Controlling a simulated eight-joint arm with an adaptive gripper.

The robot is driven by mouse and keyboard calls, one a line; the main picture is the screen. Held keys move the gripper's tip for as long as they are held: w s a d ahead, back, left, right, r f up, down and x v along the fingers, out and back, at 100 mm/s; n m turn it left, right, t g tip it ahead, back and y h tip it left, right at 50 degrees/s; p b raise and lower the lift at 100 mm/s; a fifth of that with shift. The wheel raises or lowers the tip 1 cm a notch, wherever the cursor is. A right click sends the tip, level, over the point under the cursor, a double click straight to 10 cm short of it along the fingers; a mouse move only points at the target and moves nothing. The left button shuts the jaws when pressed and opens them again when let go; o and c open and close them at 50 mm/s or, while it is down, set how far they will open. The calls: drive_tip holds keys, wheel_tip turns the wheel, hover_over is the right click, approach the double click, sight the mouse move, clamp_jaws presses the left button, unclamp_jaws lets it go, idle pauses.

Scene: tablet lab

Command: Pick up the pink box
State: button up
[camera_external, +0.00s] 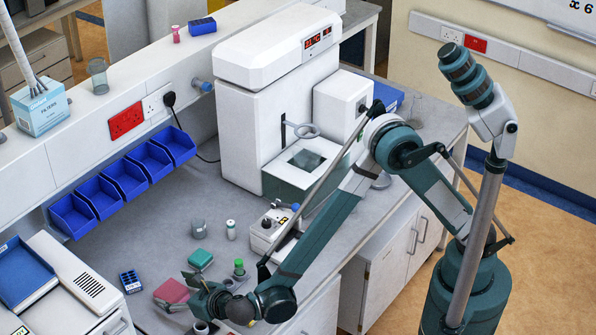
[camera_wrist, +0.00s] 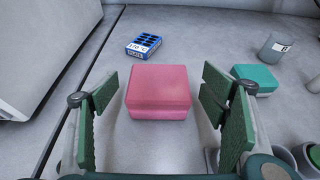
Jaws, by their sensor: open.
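The pink box (camera_wrist: 158,92) sits closed and upright on the grey bench, in the middle of the wrist view. In the external view the pink box (camera_external: 172,291) is at the lower left, just left of my gripper (camera_external: 197,289). In the wrist view my gripper (camera_wrist: 160,112) is open, with one green-padded finger on each side of the box. A strip of bench shows between each finger and the box, so neither finger appears to touch it. In the external view part of the box is hidden behind the gripper.
A green box (camera_wrist: 256,79) lies close beyond the right finger. A blue rack (camera_wrist: 144,45) lies behind the pink box. A grey beaker (camera_wrist: 276,47) and a green-capped bottle (camera_external: 239,268) stand to the right. A white machine (camera_external: 78,280) borders the left.

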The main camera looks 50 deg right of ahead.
sight(170, 290)
drive_tip(key=shift+b+x, duration=0.35)
drive_tip(key=shift+x, duration=1.75)
drive_tip(key=shift+f, duration=0.15)
drive_tip(key=c, duration=1)
